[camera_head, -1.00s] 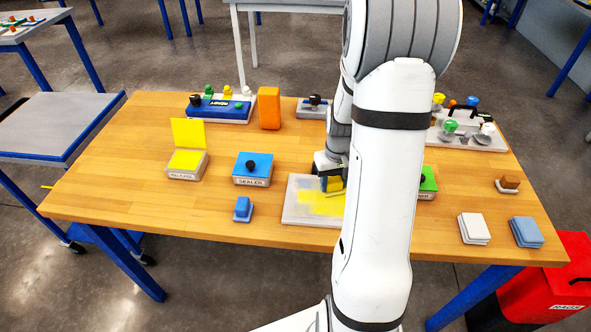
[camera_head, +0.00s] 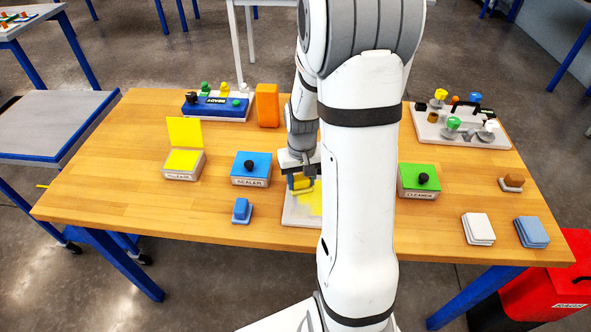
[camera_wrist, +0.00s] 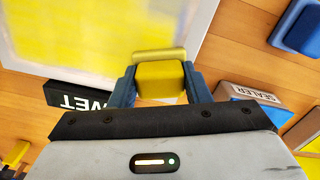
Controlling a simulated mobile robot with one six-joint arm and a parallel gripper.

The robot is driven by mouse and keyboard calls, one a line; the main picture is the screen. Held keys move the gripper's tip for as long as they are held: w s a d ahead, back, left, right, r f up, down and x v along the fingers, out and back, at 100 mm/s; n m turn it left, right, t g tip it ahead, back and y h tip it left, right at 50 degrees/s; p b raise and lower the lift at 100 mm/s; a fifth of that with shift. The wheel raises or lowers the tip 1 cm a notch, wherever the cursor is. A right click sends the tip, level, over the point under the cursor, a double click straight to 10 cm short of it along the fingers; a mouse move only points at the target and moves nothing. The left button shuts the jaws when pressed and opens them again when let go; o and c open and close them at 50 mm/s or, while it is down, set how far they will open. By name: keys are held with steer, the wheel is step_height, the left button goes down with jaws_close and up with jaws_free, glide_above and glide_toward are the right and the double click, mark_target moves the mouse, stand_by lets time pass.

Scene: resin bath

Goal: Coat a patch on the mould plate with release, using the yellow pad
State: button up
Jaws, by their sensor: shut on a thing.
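My gripper (camera_head: 299,184) is shut on the yellow pad (camera_wrist: 160,80), which shows between its two blue fingers in the wrist view. The pad is at the far left part of the pale mould plate (camera_head: 290,217); I cannot tell whether it touches the surface. A yellow coated area (camera_head: 309,203) shows on the plate, and it fills much of the plate in the wrist view (camera_wrist: 75,30). My arm hides the right part of the plate in the head view. A box with yellow inside and its yellow lid raised (camera_head: 184,160) stands at the left.
A shut blue SEALER box (camera_head: 250,181) and a small blue pad (camera_head: 241,210) are left of the plate. A shut green box (camera_head: 419,193) is right. White (camera_head: 478,228) and blue (camera_head: 530,231) stacks lie near the right edge. An orange block (camera_head: 267,105) stands behind.

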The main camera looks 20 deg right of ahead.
mark_target(299, 178)
steer(key=shift+w+a+r, duration=0.15)
steer(key=shift+a, duration=0.15)
step_height(299, 178, up, 4)
steer(key=shift+f+p, duration=0.25)
steer(key=shift+p, duration=0.85)
steer(key=shift+r+p, duration=0.55)
steer(key=shift+r, duration=0.15)
steer(key=shift+r+p, duration=1)
steer(key=shift+r, duration=0.55)
